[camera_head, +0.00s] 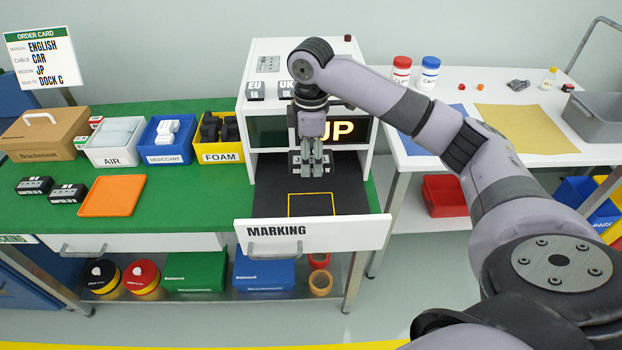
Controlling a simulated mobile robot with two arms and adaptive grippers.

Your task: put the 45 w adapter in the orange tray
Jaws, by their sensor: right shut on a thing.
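My right gripper (312,160) reaches down over the open drawer of the marking machine (270,170), fingers pointing down. It is shut on a dark adapter (296,158) with a light label at the back of the drawer. The fingers cover part of the label, so its wattage cannot be read. The flat orange tray (111,196) lies empty on the green bench to the left. Two more dark adapters (35,185) and (68,194) lie left of the tray, their print too small to read surely. My left gripper is not in view.
The drawer (272,203), marked MARKING, juts out over the bench front, with a yellow square (311,204) on its floor. AIR, DESICCANT and FOAM bins (220,158) stand behind the tray. Green bench between tray and machine is clear.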

